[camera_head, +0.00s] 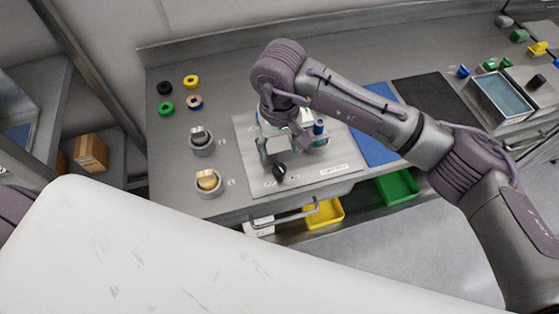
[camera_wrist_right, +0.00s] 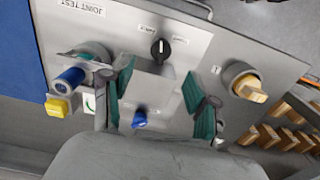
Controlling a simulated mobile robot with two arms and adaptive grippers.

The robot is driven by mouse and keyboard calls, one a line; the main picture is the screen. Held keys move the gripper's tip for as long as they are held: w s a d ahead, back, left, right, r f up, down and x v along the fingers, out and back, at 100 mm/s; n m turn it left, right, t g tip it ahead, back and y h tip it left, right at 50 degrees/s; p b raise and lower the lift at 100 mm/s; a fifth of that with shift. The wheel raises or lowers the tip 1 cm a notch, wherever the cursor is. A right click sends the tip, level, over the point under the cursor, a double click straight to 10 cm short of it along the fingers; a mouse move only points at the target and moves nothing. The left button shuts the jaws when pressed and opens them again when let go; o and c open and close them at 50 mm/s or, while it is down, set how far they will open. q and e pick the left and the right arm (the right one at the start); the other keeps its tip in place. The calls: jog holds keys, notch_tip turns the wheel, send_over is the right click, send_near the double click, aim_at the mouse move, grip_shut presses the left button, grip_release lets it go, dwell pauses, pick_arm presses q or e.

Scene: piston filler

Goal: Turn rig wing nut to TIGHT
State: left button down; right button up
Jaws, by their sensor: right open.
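My right gripper (camera_wrist_right: 155,95) is open above the grey rig plate (camera_head: 255,165), its teal fingers spread apart. A small blue part (camera_wrist_right: 140,118), which looks like the wing nut, shows in the gap between the fingers, in front of a grey block (camera_wrist_right: 150,90). I cannot tell its turn position or whether a finger touches it. In the head view my right gripper (camera_head: 284,138) hides much of the rig and I cannot pick out the wing nut. My left gripper is not in view.
A black selector knob (camera_wrist_right: 160,48) and a blue cylinder (camera_wrist_right: 70,82) sit near the gripper. Brass (camera_head: 208,180) and silver (camera_head: 199,134) knobs stand left of the plate. Blue (camera_head: 375,138) and black mats lie right. Yellow (camera_head: 325,214) and green (camera_head: 398,187) bins sit below.

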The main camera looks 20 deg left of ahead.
aim_at(279, 168)
notch_tip(279, 168, down, 8)
jog(key=shift+f+p, duration=0.15)
jog(key=shift+p, duration=0.75)
